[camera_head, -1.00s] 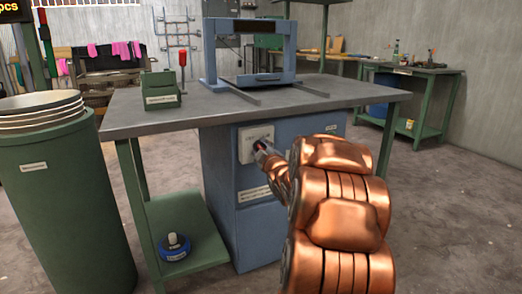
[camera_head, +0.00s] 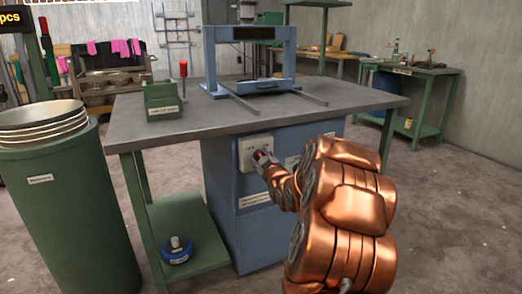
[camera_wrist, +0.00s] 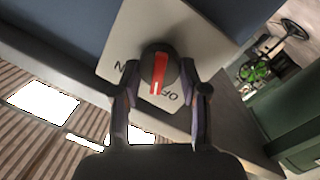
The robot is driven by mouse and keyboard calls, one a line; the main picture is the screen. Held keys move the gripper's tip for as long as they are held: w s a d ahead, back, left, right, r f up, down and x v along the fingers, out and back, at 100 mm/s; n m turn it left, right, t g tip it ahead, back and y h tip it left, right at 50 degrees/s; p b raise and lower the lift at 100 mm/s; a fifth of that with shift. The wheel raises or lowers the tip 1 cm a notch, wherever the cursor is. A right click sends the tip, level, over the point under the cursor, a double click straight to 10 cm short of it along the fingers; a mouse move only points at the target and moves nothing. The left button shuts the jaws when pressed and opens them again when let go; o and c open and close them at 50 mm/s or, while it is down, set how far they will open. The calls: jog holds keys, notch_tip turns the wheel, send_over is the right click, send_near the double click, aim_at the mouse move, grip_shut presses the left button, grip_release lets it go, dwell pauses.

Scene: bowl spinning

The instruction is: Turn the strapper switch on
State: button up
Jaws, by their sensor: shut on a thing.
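The strapper switch is a dark round knob (camera_wrist: 148,62) with a red stripe, on a pale plate (camera_wrist: 133,30) in the wrist view. Part of an "ON" label shows left of the knob and part of "OFF" to the right. The red stripe runs nearly upright in that view. In the head view the plate (camera_head: 247,146) is on the front of the blue strapper cabinet (camera_head: 222,190). My gripper (camera_wrist: 160,76) has one finger on each side of the knob and is shut on it. In the head view my gripper (camera_head: 263,157) largely hides the knob.
The grey tabletop (camera_head: 130,127) overhangs the cabinet. On it stand the blue strapping arch (camera_head: 209,55), a green box (camera_head: 162,100) and a red-handled tool (camera_head: 183,70). A green barrel (camera_head: 70,200) stands left. A blue round object (camera_head: 176,254) is on the low shelf.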

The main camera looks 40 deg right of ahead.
jog(key=m+p, duration=0.1)
jog(key=p, duration=0.1)
jog(key=m+p, duration=0.2)
jog(key=shift+r, duration=0.3)
jog(key=m+p, duration=0.2)
jog(key=m, duration=0.1)
jog(key=shift+d+y, duration=0.1)
jog(key=shift+y, duration=0.3)
jog(key=m+p, duration=0.2)
jog(key=m, duration=0.1)
jog(key=shift+f+y+p, duration=0.1)
jog(key=shift+y+p, duration=0.2)
jog(key=shift+p, duration=0.1)
jog(key=shift+d+m+y+p, duration=0.15)
jog(key=shift+m+y+p, duration=0.4)
jog(key=shift+m, duration=0.95)
jog(key=o, duration=1.1)
jog(key=shift+f, duration=0.1)
jog(key=shift+o, duration=0.2)
jog(key=shift+s, duration=0.15)
